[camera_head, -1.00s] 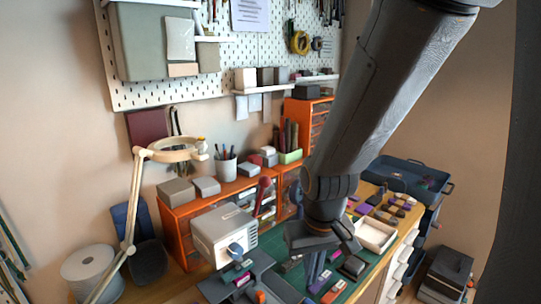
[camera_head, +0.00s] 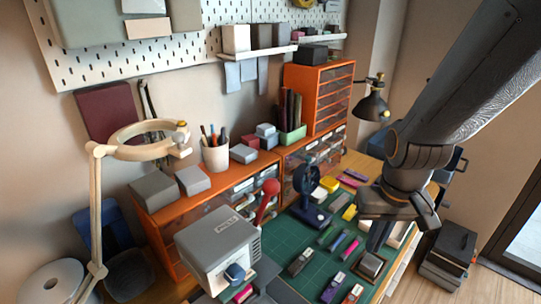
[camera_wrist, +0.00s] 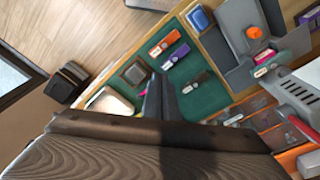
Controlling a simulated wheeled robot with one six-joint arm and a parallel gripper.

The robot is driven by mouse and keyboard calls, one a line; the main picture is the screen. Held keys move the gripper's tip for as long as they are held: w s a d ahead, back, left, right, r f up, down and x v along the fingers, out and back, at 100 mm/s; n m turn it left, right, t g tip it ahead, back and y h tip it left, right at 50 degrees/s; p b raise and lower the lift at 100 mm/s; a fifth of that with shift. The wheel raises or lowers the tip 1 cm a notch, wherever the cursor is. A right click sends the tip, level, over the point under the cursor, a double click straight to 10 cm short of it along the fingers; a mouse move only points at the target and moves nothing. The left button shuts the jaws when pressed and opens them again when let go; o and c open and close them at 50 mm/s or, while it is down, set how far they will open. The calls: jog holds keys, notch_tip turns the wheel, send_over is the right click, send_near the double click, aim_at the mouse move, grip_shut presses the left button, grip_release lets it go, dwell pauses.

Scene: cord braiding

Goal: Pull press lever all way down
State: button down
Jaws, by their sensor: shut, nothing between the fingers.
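The press (camera_head: 222,243) is a light grey box with vent slots on its side, at the lower middle of the head view. Its lever (camera_head: 268,196) has a red knob and stands raised and tilted at the press's right side. In the wrist view the red lever (camera_wrist: 303,128) shows at the right edge beside the grey press (camera_wrist: 297,88). My gripper (camera_head: 377,240) is shut and empty, pointing down over the right part of the mat, well apart from the lever. In the wrist view its fingers (camera_wrist: 160,99) point at the mat.
A green cutting mat (camera_head: 305,238) holds several small coloured pieces and a dark blue stand (camera_head: 309,190). An orange drawer unit (camera_head: 320,98) stands behind. A beige ring lamp (camera_head: 98,200) rises at the left. Small trays lie below my gripper.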

jog(key=w+a+r+n+g, duration=0.1)
jog(key=w+a+r+n, duration=0.25)
jog(key=a+r, duration=0.65)
jog(key=w+a+r+n, duration=0.2)
jog(key=w+a+r, duration=0.3)
jog(key=a+r, duration=0.5)
jog(key=s+a+r+n+g, duration=0.1)
jog(key=s+a+r+n, duration=0.1)
jog(key=a+r, duration=0.4)
notch_tip(320, 180, up, 2)
jog(key=shift+a, duration=0.3)
jog(key=shift+f, duration=0.1)
jog(key=s+d+f+p, duration=0.1)
jog(key=s+f+p, duration=0.1)
jog(key=f, duration=0.3)
jog(key=s+d+f+p, duration=0.1)
jog(key=f+p, duration=0.1)
jog(key=f, duration=0.3)
jog(key=shift+s+d+f+p, duration=0.25)
jog(key=shift+s+f+p, duration=0.05)
jog(key=shift+s+p, duration=0.05)
